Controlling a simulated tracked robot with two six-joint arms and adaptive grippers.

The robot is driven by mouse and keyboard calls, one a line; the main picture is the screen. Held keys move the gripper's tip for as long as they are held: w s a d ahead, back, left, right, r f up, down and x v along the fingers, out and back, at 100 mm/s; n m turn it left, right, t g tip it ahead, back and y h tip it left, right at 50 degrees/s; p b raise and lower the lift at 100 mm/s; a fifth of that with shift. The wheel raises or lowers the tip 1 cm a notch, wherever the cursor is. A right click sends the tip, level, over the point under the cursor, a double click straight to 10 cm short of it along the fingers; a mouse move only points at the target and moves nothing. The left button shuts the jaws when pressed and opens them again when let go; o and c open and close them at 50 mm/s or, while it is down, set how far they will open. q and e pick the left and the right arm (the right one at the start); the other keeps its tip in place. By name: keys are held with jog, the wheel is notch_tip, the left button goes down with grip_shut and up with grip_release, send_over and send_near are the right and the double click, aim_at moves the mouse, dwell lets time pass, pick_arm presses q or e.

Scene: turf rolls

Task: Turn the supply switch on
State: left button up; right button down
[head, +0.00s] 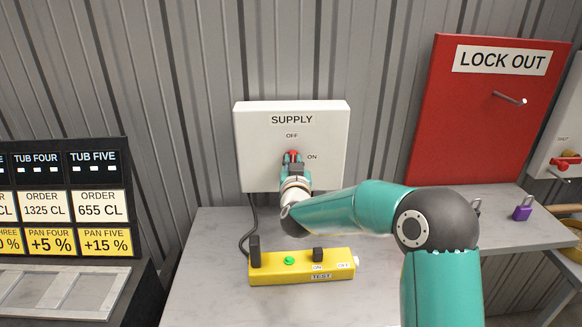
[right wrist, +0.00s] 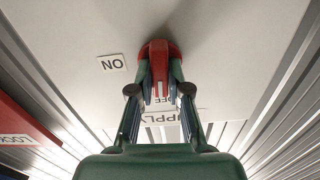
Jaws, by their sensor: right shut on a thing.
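The supply switch is a white box (head: 335,150) on the grey wall, labelled SUPPLY, with OFF above its red handle (head: 292,154) and ON to the right. My right gripper (head: 293,161) is at the handle, shut on it. In the right wrist view, the red handle (right wrist: 159,58) stands between the fingers of my right gripper (right wrist: 160,88). That view is upside down, with the ON label (right wrist: 112,63) to the left of the handle. The handle appears to point towards OFF, whose label is partly hidden by the fingers. My left gripper is not in view.
A yellow test unit (head: 310,267) with a green button lies on the grey bench (head: 205,285) below the box. A red LOCK OUT board (head: 470,125) with a peg and a purple padlock (head: 522,210) are at right. A black order board (head: 65,170) is at left.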

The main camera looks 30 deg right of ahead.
jog(key=shift+s+d+f+m+b, duration=0.1)
jog(key=shift+m+b, duration=4)
jog(key=shift+m, duration=0.2)
jog(key=shift+s+d+f+m+b, duration=0.1)
jog(key=shift+m+b, duration=3.95)
jog(key=shift+m, duration=0.25)
jog(key=shift+r, duration=0.1)
jog(key=c, duration=1.1)
grip_release()
jog(key=shift+w, duration=0.15)
